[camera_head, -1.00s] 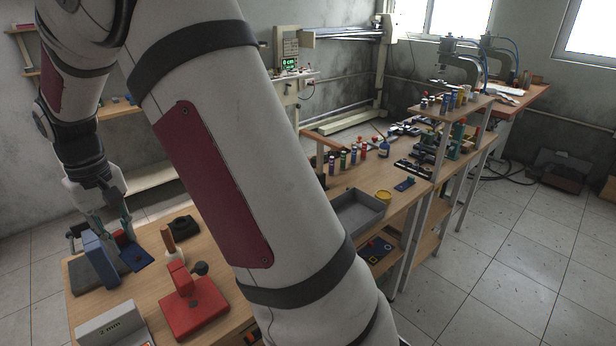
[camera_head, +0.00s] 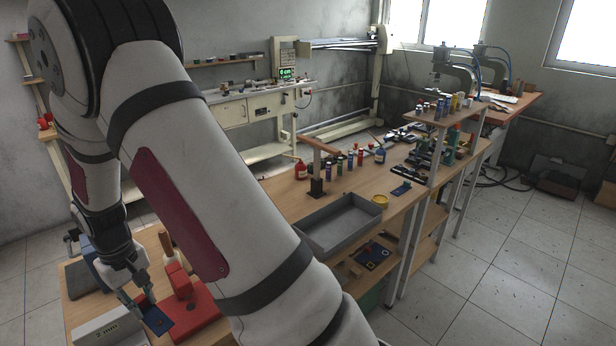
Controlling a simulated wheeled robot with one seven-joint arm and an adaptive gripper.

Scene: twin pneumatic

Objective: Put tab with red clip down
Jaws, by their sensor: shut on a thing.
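The tab is a small dark blue plate (camera_head: 158,321), seen at the lower left of the head view. A red clip (camera_head: 147,297) sits at its upper end. My gripper (camera_head: 137,300) is shut on the tab with the red clip, with the plate sticking out below the fingers. The tab is over the small wooden table (camera_head: 77,280), between the red fixture (camera_head: 197,309) and the grey "2 mm" block (camera_head: 108,325). I cannot tell whether the tab touches anything beneath it. The fingertips are small and partly hidden by the clip.
A blue and grey device (camera_head: 88,252) stands behind my gripper. A wooden-handled tool (camera_head: 166,243) stands near the red fixture. The long workbench (camera_head: 277,198) holds a grey tray (camera_head: 345,226), several bottles and another dark blue tab (camera_head: 401,188). My arm hides part of the small table.

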